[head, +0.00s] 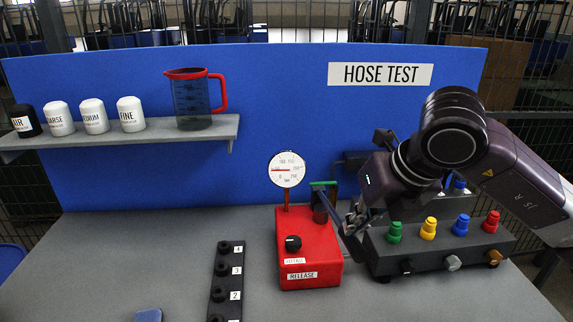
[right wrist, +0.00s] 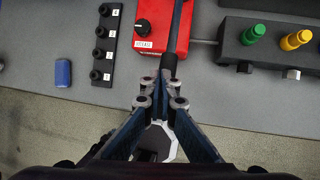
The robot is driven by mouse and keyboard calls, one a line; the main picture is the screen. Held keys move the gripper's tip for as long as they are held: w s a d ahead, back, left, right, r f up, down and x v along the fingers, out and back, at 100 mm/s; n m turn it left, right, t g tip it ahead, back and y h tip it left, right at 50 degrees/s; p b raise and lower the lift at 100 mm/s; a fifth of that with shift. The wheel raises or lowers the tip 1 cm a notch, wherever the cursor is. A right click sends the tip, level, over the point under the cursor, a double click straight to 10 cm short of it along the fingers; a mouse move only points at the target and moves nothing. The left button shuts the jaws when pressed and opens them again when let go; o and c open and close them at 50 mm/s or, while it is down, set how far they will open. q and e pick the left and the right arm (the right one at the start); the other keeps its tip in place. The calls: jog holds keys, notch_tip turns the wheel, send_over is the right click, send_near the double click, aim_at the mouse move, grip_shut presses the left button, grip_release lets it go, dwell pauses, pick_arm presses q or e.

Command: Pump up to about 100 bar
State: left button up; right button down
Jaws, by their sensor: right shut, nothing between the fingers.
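The red pump box (head: 308,262) stands on the grey bench. It has a black knob (head: 293,243), a label reading RELEASE and a white round gauge (head: 287,169) on a post. The gauge's red needle points left; its exact reading is too small to tell. A dark upright lever part (head: 320,214) is at the pump's right side, beside my right gripper (head: 345,228). In the right wrist view my right gripper (right wrist: 161,84) is shut and empty, its tips close to the end of a dark bar (right wrist: 172,60); contact cannot be told. My left gripper is out of view.
A dark manifold (head: 440,250) with green, yellow, blue and red fittings stands right of the pump. A black numbered strip (head: 225,282) and a blue block (head: 148,315) lie to its left. A shelf (head: 190,137) holds bottles and a jug (head: 193,98).

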jog(key=shift+f, duration=0.1)
jog(key=shift+f, duration=0.2)
notch_tip(320, 180, down, 12)
jog(key=f+b, duration=0.1)
jog(key=b, duration=1.2)
notch_tip(320, 180, up, 13)
jog(key=p, duration=0.9)
jog(key=shift+r, duration=0.2)
jog(key=shift+f, duration=0.15)
